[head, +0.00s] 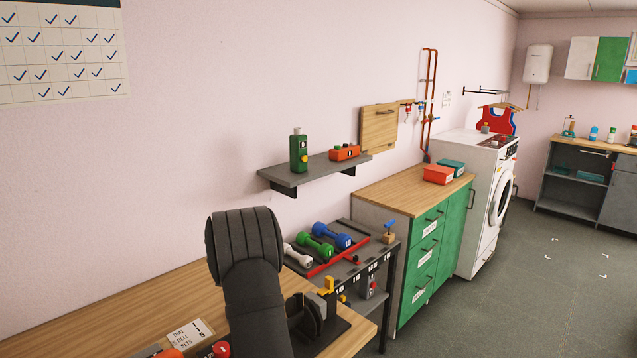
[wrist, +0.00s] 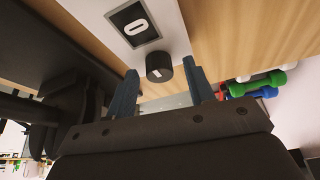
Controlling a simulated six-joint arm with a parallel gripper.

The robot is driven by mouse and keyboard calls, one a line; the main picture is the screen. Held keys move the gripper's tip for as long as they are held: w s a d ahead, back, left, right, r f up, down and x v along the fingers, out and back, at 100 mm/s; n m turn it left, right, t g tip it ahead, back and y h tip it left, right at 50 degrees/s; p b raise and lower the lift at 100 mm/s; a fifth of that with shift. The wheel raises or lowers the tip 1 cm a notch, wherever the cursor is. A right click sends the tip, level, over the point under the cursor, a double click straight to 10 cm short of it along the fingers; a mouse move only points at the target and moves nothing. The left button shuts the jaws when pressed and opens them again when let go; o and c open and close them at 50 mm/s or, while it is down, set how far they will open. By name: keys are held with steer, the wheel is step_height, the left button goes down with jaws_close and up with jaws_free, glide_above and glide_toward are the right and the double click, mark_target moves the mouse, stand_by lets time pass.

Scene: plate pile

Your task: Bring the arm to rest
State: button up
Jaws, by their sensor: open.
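My arm (head: 255,280) rises from the bottom of the head view, with its dark rounded elbow in front of the wall. My gripper (wrist: 160,76) shows in the wrist view with its two blue-grey fingers spread apart. Nothing is held between them. My gripper cannot be made out in the head view.
A wooden bench (head: 150,300) lies under my arm, with a white card (head: 190,334) near its front. White, green (head: 316,244) and blue (head: 331,235) dumbbells lie on a dark rack right of it. A grey wall shelf (head: 315,172) holds a green bottle (head: 299,153). Open floor lies right.

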steer(key=n, duration=0.2)
steer(key=n+t+y, duration=0.1)
steer(key=n, duration=0.1)
steer(key=shift+s+d+n+y, duration=0.1)
steer(key=shift+s+n+y, duration=0.05)
steer(key=shift+n+y, duration=0.2)
steer(key=shift+d+n+t+y, duration=0.1)
steer(key=shift+n+t+y, duration=0.45)
steer(key=shift+n, duration=1.6)
